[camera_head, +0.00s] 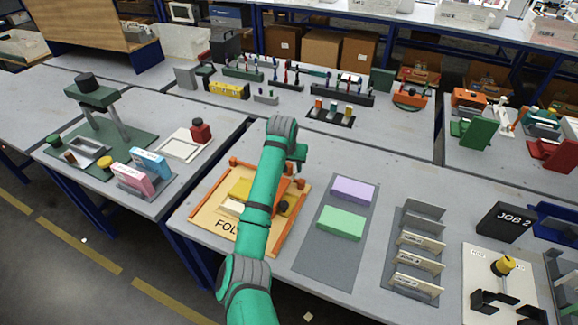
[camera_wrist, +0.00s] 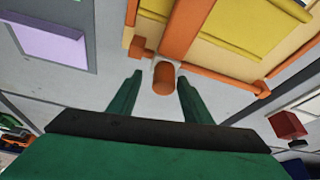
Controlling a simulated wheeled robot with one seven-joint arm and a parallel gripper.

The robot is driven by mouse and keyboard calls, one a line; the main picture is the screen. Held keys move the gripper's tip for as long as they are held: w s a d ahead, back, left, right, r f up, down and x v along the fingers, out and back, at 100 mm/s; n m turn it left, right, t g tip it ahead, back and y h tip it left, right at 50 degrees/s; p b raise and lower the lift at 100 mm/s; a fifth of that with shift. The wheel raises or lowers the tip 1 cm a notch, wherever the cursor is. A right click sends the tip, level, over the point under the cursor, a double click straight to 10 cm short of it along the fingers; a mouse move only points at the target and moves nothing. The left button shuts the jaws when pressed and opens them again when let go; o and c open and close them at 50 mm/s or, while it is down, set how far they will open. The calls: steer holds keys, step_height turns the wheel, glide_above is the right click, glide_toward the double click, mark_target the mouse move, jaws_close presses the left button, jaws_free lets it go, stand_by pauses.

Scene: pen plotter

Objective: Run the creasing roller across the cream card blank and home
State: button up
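The fold station (camera_head: 205,212), a tan board with orange rails, is marked "FOL…" and partly hidden by my arm. A pale cream piece (camera_head: 231,207), probably the card blank, lies on it beside a yellow piece (camera_head: 239,188). The yellow piece also shows in the wrist view (camera_wrist: 255,28). My gripper (camera_head: 299,154) is over the station's far right corner. In the wrist view my gripper (camera_wrist: 160,76) is open, with an orange rounded end (camera_wrist: 163,78) between its fingertips and gaps on both sides. An orange bar (camera_wrist: 185,32) runs behind this end; whether it is the roller is unclear.
A grey mat (camera_head: 312,254) with a lilac block (camera_head: 353,190) and a green block (camera_head: 341,223) lies right of the station. A slotted rack (camera_head: 418,240) stands farther right. Small stands and tools crowd the back table. Bare tabletop shows behind the mat.

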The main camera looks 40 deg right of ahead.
steer(key=v, duration=1)
steer(key=shift+r, duration=0.35)
steer(key=shift+s+a, duration=0.1)
steer(key=shift+a, duration=0.1)
